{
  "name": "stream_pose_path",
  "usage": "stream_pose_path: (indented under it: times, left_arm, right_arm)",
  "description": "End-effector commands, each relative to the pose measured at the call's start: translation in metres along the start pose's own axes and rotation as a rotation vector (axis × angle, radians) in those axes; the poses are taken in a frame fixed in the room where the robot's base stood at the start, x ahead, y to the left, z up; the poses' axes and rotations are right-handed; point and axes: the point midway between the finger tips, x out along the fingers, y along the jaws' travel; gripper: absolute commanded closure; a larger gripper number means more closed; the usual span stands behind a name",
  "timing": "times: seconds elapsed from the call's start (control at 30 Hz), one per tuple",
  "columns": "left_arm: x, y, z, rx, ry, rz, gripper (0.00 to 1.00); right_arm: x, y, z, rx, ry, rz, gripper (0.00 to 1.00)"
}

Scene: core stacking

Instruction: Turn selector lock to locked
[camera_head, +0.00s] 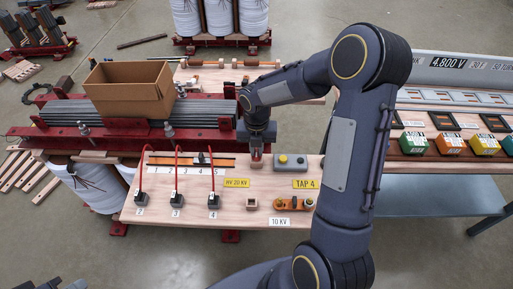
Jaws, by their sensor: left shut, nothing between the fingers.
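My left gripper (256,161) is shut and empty. It points down over the wooden board (262,208), between the numbered rail and a grey box; I cannot tell whether it touches anything. The orange rail (170,160) has a dark slider (203,158) above a white strip numbered 1 to 5. An orange lever piece with dark round ends (293,203) lies near the "10 KV" label. Which part is the selector lock, and its state, I cannot tell. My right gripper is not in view.
Three red cables on dark blocks (177,200) stand at the board's left. A cardboard box (131,87) rests on the red-framed core (75,112) behind. Coloured blocks (448,144) sit on the right bench (432,178). My arm hides the board's right side.

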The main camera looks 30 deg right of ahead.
Motion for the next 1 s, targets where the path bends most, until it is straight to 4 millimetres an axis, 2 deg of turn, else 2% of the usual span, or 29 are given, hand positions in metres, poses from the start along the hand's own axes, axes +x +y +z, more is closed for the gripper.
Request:
stream_pose_path:
  times: [0.47,0.67,1.0]
  left_arm:
    - [-0.0008,0.0004,-0.0004,0.000,0.000,0.000,1.00]
    - [-0.0020,0.0009,-0.0010,0.000,0.000,0.000,1.00]
    - [-0.0028,0.0013,-0.0014,0.000,0.000,0.000,1.00]
  right_arm:
    - [-0.0006,0.0001,0.0000,0.063,0.000,0.000,1.00]
    - [-0.0008,0.0004,-0.0001,0.192,0.000,0.000,1.00]
    - [-0.0005,0.0000,0.0000,0.508,0.000,0.000,1.00]
